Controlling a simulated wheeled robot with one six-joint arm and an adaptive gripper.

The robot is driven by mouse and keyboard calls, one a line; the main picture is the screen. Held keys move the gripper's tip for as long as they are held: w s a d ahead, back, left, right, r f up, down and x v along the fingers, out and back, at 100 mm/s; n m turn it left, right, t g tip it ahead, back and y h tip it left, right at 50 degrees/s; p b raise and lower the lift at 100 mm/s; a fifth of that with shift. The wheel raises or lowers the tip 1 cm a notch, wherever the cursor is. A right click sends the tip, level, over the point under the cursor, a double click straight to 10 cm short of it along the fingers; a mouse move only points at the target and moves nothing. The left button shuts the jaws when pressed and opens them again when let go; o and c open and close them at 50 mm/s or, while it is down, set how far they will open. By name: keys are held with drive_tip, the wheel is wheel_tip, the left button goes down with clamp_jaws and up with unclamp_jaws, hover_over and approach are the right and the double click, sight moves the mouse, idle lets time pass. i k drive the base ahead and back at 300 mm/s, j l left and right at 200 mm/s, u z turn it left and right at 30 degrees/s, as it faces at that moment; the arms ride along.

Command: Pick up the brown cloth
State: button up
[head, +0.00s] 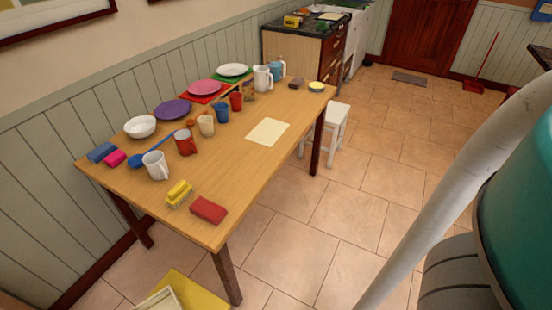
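A small brown block-like thing (297,83), which looks like the folded brown cloth, lies at the far right end of the wooden table (236,165). It is small in the head view, so its fabric is hard to make out. It lies to the right of a white jug and left of a small yellow-topped round thing (317,86). My gripper is not in view. Parts of my arm fill the right side of the head view, well apart from the table.
Folded red (208,209), blue (101,152) and pink (115,159) pieces, a yellow brush (179,194), mugs, plates and a cream sheet (268,132) share the table. A white stool (337,122) stands at its far right side. The tiled floor to the right is open.

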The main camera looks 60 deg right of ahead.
sight(297, 82)
drive_tip(key=z, duration=1.65)
